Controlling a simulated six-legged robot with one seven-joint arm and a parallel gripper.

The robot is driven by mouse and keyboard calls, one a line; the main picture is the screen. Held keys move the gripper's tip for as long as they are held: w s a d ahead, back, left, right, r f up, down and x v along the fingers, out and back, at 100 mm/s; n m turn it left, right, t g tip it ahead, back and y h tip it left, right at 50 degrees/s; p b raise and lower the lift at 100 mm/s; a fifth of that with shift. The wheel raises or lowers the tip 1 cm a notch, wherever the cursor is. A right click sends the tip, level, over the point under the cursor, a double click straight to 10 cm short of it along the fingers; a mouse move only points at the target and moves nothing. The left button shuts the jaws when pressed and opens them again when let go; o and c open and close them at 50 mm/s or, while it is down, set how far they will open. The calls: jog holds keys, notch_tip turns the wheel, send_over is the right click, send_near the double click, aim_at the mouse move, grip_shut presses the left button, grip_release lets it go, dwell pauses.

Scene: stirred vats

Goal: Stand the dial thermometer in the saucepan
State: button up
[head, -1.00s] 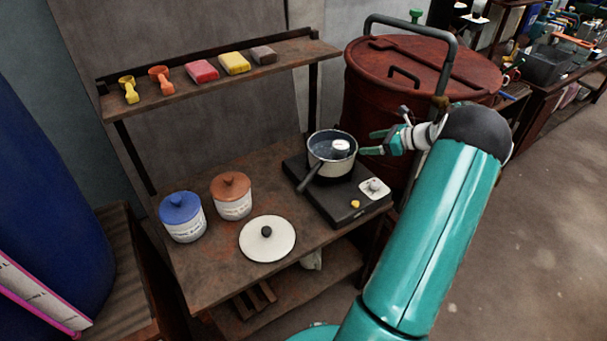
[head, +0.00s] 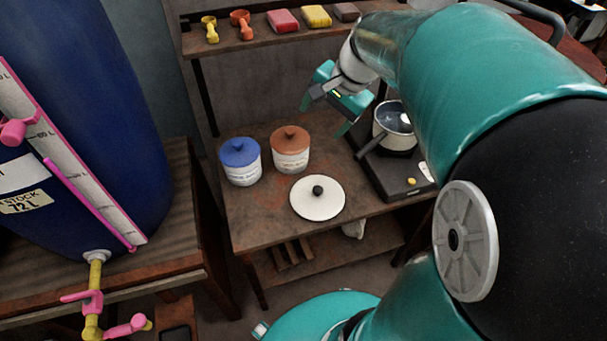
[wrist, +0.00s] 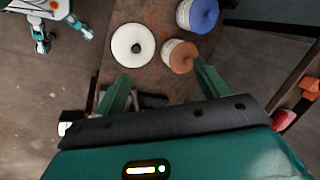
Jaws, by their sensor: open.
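The saucepan (head: 383,131) is pale outside with a dark handle and stands on the dark hotplate (head: 376,171). A small white round face, which looks like the dial thermometer (head: 406,118), shows inside the pan at its right side. Its stem is hidden, so I cannot tell how it rests. My gripper (head: 323,118) is open, up and left of the pan, apart from it. In the wrist view its two fingers (wrist: 158,76) are spread, with nothing held between them.
A white lid (head: 317,205) lies on the table left of the hotplate. A blue-lidded jar (head: 241,168) and a brown-lidded jar (head: 290,157) stand behind it. A shelf (head: 262,38) with scoops and coloured blocks is above. A blue drum (head: 90,130) stands left.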

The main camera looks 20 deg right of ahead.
jog(key=s+a+r+n+t+h, duration=0.1)
jog(key=s+a+n+h, duration=0.1)
jog(key=s+a+n, duration=0.9)
jog(key=shift+s+n+t, duration=0.3)
jog(key=shift+s, duration=1.15)
